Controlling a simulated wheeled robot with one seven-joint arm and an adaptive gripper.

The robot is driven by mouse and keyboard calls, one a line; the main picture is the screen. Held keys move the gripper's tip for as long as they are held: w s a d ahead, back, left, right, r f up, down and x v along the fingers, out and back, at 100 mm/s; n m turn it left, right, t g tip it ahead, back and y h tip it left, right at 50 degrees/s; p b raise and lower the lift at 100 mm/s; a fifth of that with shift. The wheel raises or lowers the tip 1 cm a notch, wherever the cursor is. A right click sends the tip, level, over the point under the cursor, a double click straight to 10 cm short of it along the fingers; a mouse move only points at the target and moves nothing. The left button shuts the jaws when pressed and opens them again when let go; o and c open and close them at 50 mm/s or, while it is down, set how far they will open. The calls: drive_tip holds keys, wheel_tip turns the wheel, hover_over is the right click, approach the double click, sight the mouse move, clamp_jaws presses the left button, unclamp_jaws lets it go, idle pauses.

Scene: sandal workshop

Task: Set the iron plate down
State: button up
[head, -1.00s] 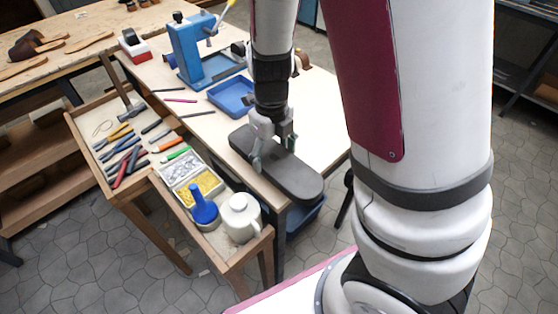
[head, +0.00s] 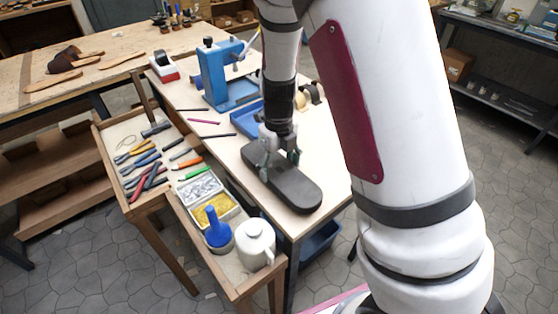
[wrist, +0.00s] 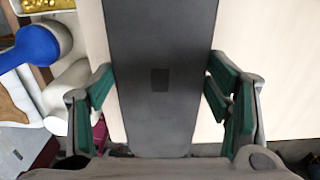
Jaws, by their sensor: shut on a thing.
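The iron plate (head: 290,186) is a long dark grey slab with rounded ends, near the front right corner of the light workbench (head: 222,148). My gripper (head: 279,158) points down over the plate's far part and is shut on it. In the wrist view the plate (wrist: 160,120) runs between the green-padded fingers, one on each side, with a small dark square mark on its face. The plate looks level and at or just above the bench top; I cannot tell whether its underside touches.
A blue tray (head: 246,121) and a blue press (head: 215,75) stand behind the plate. To the left is a wooden tool tray (head: 113,146) with several tools. A blue bottle (head: 216,232) and a white jug (head: 256,246) stand close by. Bare bench lies left of the plate.

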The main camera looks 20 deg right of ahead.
drive_tip(key=shift+w+f, duration=0.1)
drive_tip(key=shift+f, duration=0.35)
drive_tip(key=shift+f, duration=0.1)
drive_tip(key=o, duration=1.9)
drive_tip(key=shift+f, duration=0.1)
drive_tip(key=shift+o, duration=0.2)
